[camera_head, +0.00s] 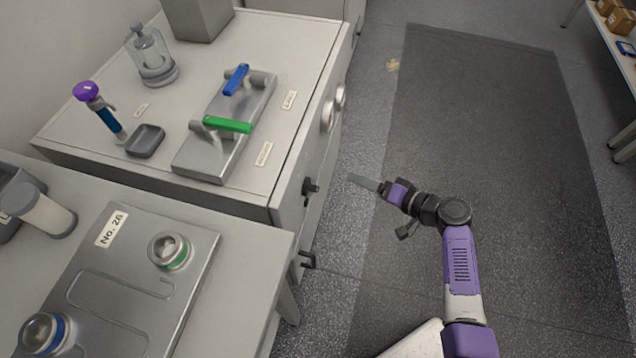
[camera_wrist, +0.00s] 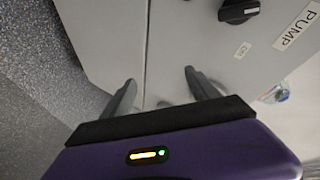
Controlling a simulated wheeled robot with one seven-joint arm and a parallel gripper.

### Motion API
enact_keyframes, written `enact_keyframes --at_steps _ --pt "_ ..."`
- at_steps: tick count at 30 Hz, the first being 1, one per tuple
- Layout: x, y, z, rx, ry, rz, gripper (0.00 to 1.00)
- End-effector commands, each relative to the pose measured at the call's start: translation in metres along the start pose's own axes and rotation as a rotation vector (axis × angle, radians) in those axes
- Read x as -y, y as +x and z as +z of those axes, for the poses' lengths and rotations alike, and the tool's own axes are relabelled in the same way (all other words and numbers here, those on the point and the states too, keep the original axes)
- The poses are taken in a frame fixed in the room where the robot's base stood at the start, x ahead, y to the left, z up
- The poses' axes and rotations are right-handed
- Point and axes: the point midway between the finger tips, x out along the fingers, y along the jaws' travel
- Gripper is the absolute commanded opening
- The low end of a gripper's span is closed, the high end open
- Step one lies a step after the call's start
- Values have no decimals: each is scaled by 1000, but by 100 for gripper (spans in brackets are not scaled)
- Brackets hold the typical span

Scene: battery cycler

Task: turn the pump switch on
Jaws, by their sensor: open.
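The pump switch (camera_wrist: 238,11) is a black rotary knob on a pale cabinet front, cut by the top edge of the wrist view. A "PUMP" label (camera_wrist: 297,27) is right of it, and a small label (camera_wrist: 242,50), too small to read surely, is below it. In the head view a black knob (camera_head: 310,186) sticks out of the cabinet front; it appears to be the same switch. My gripper (camera_head: 364,183) is right of that knob, apart from it. In the wrist view my gripper (camera_wrist: 158,88) has its two fingers spread with nothing between them. The knob's setting is unclear.
The cabinet top (camera_head: 300,60) carries valves with blue (camera_head: 236,79) and green (camera_head: 228,125) handles. The grey floor mat (camera_head: 480,120) at right is clear.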

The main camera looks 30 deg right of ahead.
Motion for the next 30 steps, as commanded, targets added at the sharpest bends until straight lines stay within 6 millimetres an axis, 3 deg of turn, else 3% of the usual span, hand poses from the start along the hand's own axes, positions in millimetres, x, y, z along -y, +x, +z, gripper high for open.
enact_keyframes --at_steps 2,6,9,14,30 --pt "24 4 -3 59 17 -160 69" --pt "60 -6 27 146 19 -396 69" --pt "78 -17 38 172 -10 -497 69" --pt "89 -19 45 188 -58 -540 69" --pt "123 40 59 188 -59 -535 69"
